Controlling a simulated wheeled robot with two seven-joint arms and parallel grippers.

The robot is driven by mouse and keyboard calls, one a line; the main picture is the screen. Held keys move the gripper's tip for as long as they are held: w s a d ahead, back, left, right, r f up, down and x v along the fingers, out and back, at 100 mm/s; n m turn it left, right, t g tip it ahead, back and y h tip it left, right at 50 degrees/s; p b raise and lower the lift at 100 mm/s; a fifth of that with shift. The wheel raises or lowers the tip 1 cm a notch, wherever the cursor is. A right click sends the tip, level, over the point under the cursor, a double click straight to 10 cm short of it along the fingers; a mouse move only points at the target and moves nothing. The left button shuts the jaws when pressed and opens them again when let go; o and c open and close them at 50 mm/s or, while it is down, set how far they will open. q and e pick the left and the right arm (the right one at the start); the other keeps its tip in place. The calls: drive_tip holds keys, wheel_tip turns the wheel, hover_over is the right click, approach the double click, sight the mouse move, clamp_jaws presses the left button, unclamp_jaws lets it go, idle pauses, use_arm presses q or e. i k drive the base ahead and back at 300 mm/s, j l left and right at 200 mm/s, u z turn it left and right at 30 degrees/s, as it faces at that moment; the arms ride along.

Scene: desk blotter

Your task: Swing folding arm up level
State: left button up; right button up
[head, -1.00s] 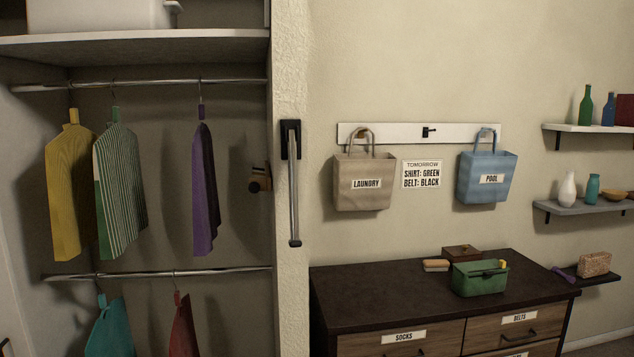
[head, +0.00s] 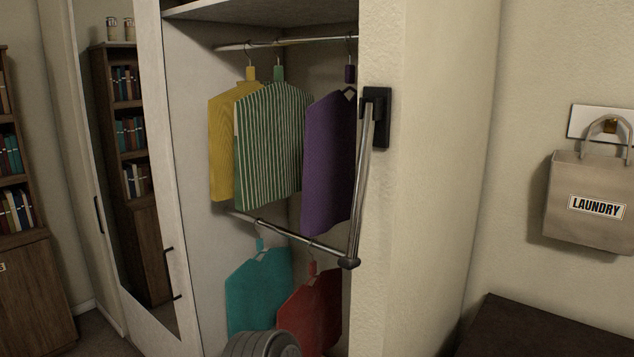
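The folding arm (head: 362,185) is a slim metal bar on a black wall bracket (head: 376,117), fixed to the narrow end face of the closet wall. It hangs down from the bracket, slanting slightly to the left, and ends in a dark tip (head: 348,263). The tip overlaps the lower clothes rail in the picture. Neither of my grippers shows in the head view. A grey ribbed rounded part at the bottom edge appears to be mine.
The open closet holds yellow, green striped (head: 270,145) and purple (head: 328,160) garments above, with teal (head: 258,288) and red (head: 312,310) ones below. A mirrored door (head: 152,170) stands left. A laundry bag (head: 588,200) hangs right, above a dark dresser top (head: 545,330).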

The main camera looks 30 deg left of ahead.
sight(350, 260)
drive_tip(key=i+l+u, duration=0.2)
drive_tip(key=l+u, duration=0.25)
drive_tip(key=i+l+u, duration=0.1)
drive_tip(key=l+u, duration=0.2)
drive_tip(key=u, duration=0.15)
drive_tip(key=l+u, duration=1.3)
